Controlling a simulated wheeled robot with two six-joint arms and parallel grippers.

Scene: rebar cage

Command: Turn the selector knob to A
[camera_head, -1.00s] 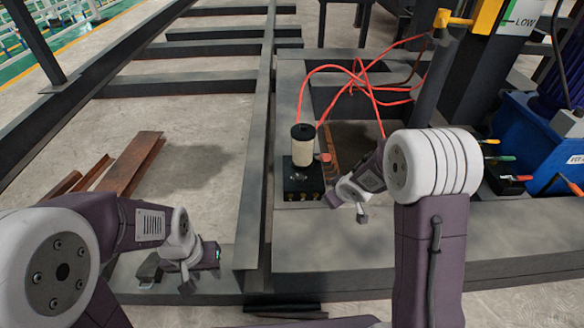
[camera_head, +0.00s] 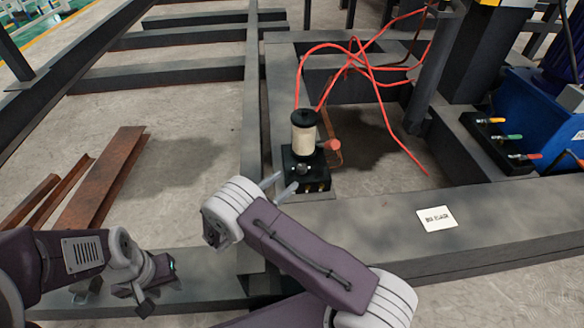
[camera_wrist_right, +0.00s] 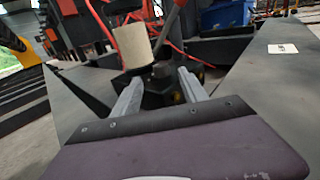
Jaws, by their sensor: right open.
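The black control box (camera_head: 306,170) stands on the dark steel beam, with a cream cylinder with a black cap (camera_head: 303,132) on it. A small grey knob (camera_head: 303,168) shows on its top; its pointer and any letter marks are too small to read. A red ball-ended handle (camera_head: 333,145) is at its right. My right gripper (camera_head: 280,186) is open, fingers toward the box's near left side, with no visible contact. In the right wrist view the box (camera_wrist_right: 157,92) lies between and beyond the open fingers (camera_wrist_right: 160,88). My left gripper (camera_head: 143,297) is low at left, away from the box; its jaws are unclear.
Red hoses (camera_head: 360,62) loop above and behind the box. Rusty steel pieces (camera_head: 105,180) lie on the floor at left. A white label (camera_head: 437,218) is on the beam at right. A block with coloured levers (camera_head: 500,145) is further right.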

